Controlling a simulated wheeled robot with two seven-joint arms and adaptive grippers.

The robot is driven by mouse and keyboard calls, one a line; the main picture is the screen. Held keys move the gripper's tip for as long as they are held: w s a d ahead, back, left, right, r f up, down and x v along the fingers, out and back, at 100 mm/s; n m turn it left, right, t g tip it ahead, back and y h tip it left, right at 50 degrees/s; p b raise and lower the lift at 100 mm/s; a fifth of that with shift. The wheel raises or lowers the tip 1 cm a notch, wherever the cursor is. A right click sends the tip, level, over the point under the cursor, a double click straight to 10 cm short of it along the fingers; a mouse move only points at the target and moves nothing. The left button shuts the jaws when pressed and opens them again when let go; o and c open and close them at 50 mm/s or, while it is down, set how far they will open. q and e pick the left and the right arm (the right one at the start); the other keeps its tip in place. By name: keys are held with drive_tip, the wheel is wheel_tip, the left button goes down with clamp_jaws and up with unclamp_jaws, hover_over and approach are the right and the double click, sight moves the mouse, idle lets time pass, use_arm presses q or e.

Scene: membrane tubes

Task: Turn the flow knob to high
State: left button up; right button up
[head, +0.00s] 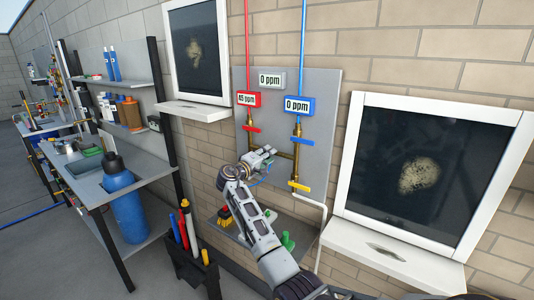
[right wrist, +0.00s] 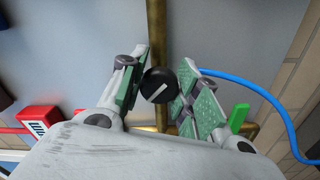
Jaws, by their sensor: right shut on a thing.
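The flow knob is a black round knob (right wrist: 157,80) with a white pointer line, in the middle of the right wrist view. Its line lies slanted, from lower left to upper right. My right gripper (right wrist: 161,88) has its green-padded fingers on both sides of the knob and is shut on it. In the head view my right gripper (head: 263,158) is at the lower part of the grey wall panel (head: 315,100) and hides the knob. I cannot read any high or low mark. My left gripper is in neither view.
Brass pipes (head: 296,150) with a red lever (head: 251,129), a blue lever (head: 301,126) and a yellow lever (head: 299,186) are close by. A blue hose (right wrist: 255,85) and a green tab (right wrist: 238,118) are right of my fingers. A shelf (head: 225,226) is below.

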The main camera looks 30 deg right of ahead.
drive_tip(key=shift+r+n+p, duration=0.25)
drive_tip(key=shift+n+p, duration=0.65)
drive_tip(key=shift+n, duration=0.2)
drive_tip(key=shift+n+p, duration=1.2)
drive_tip(key=shift+p, duration=0.05)
drive_tip(key=shift+n+p, duration=0.6)
drive_tip(key=shift+p, duration=0.05)
drive_tip(key=shift+n+p, duration=0.6)
drive_tip(key=n+p, duration=0.2)
drive_tip(key=shift+n+p, duration=2)
drive_tip(key=shift+n, duration=0.1)
drive_tip(key=n+p, duration=0.1)
drive_tip(key=n, duration=0.1)
drive_tip(key=shift+n, duration=0.4)
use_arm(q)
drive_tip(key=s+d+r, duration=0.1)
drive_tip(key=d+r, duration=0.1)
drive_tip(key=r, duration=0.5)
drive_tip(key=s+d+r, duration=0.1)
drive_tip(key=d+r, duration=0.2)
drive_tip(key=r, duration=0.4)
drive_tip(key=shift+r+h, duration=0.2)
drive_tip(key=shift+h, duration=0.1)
use_arm(e)
drive_tip(key=n, duration=0.4)
drive_tip(key=shift+w+f+n, duration=0.1)
drive_tip(key=shift+f+n, duration=0.05)
drive_tip(key=shift+n, duration=0.25)
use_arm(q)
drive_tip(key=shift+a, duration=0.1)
